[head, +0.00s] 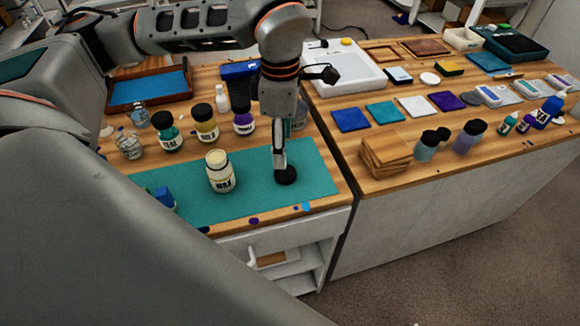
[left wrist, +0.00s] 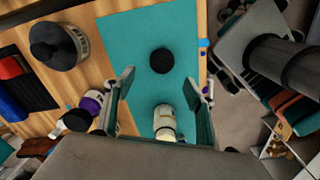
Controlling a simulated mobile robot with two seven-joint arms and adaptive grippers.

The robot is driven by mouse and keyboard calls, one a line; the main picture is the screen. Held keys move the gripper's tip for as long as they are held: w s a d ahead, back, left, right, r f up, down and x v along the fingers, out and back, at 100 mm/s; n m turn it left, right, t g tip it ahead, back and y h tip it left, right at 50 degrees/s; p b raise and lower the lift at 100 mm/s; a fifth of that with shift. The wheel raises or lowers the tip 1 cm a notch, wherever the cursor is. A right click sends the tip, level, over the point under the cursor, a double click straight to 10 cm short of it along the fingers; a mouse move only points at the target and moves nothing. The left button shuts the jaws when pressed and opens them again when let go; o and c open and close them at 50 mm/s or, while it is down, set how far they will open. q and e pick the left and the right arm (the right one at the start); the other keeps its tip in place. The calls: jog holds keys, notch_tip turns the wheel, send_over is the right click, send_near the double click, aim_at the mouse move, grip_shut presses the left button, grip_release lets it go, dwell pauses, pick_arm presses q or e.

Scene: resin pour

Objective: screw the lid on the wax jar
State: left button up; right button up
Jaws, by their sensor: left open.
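The wax jar (head: 220,172) is a clear-sided jar with pale cream contents and a white label. It stands upright and without a lid on the teal mat (head: 318,182); it also shows in the left wrist view (left wrist: 165,125). A round black lid (head: 286,176) lies flat on the mat to the right of the jar, and the left wrist view shows it whole (left wrist: 162,61). My left gripper (head: 279,168) points down over the mat by the lid. Its fingers (left wrist: 157,84) are spread and hold nothing. My right gripper is not in view.
Lidded jars of green (head: 168,132), yellow (head: 205,123) and purple (head: 244,121) stand behind the mat. A blue item (head: 163,196) sits at the mat's left end. Wooden boards (head: 386,157) are stacked on the right-hand table. The mat's front is mostly clear.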

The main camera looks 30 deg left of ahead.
aim_at(285, 172)
pick_arm(q)
jog(key=shift+s, duration=0.1)
jog(key=shift+f, duration=1.3)
jog(key=shift+d, duration=0.1)
jog(key=shift+d+f, duration=0.2)
jog(key=shift+f, duration=2.45)
jog(key=c, duration=0.8)
